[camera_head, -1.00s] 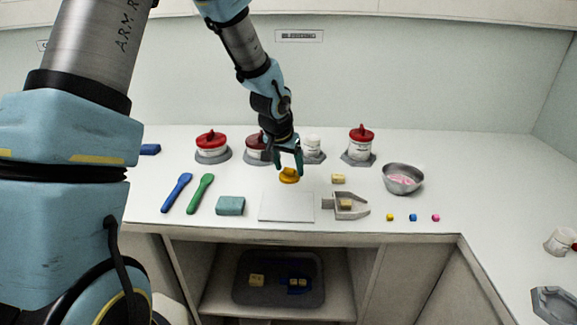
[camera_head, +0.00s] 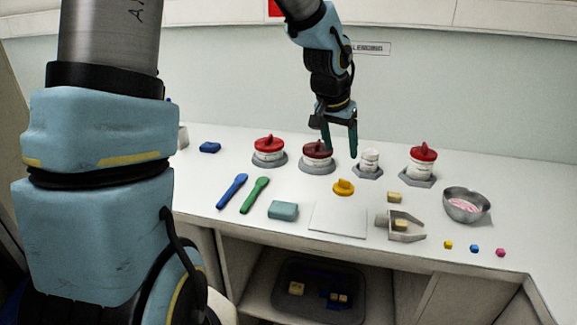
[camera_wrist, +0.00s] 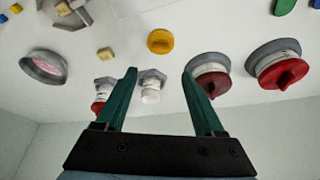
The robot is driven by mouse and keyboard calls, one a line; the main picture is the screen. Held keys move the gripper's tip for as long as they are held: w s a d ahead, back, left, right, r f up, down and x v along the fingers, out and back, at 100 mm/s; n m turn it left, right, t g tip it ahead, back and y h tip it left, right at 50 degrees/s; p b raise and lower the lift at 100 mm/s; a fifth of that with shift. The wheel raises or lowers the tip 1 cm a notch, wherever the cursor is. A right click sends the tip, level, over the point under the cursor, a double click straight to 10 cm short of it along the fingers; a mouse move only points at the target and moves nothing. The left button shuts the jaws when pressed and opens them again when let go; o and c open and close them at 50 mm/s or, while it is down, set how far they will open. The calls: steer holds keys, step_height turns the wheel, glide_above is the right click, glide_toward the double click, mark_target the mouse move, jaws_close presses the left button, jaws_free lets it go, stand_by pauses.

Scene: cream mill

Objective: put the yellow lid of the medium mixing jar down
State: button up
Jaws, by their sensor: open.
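The yellow lid (camera_head: 343,187) lies on the white counter, just behind the white board, with nothing holding it. It also shows in the wrist view (camera_wrist: 160,41), beyond my fingertips. An open white jar (camera_head: 369,160) without a lid stands on a grey base behind and to the right of the lid; it also shows in the wrist view (camera_wrist: 151,88). My gripper (camera_head: 340,150) is open and empty, above the counter behind the lid and apart from it. Its two green fingers are spread in the wrist view (camera_wrist: 160,75).
Red-lidded jars (camera_head: 269,150), (camera_head: 318,155) and (camera_head: 422,163) stand along the back. A metal bowl (camera_head: 466,207) is at right. Blue and green spatulas (camera_head: 232,190), a teal block (camera_head: 283,210), a white board (camera_head: 338,221) and a grey scoop (camera_head: 407,236) lie in front.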

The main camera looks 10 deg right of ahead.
steer(key=s+a+f+n+y, duration=0.1)
steer(key=s+a+n, duration=0.3)
steer(key=a, duration=1.1)
steer(key=s+a+f+n+g+y, duration=0.1)
steer(key=s+a+f+n+y, duration=0.1)
steer(key=a, duration=1.3)
steer(key=shift+s+f+n, duration=0.85)
steer(key=shift+s+n, duration=0.25)
steer(key=shift+n, duration=0.1)
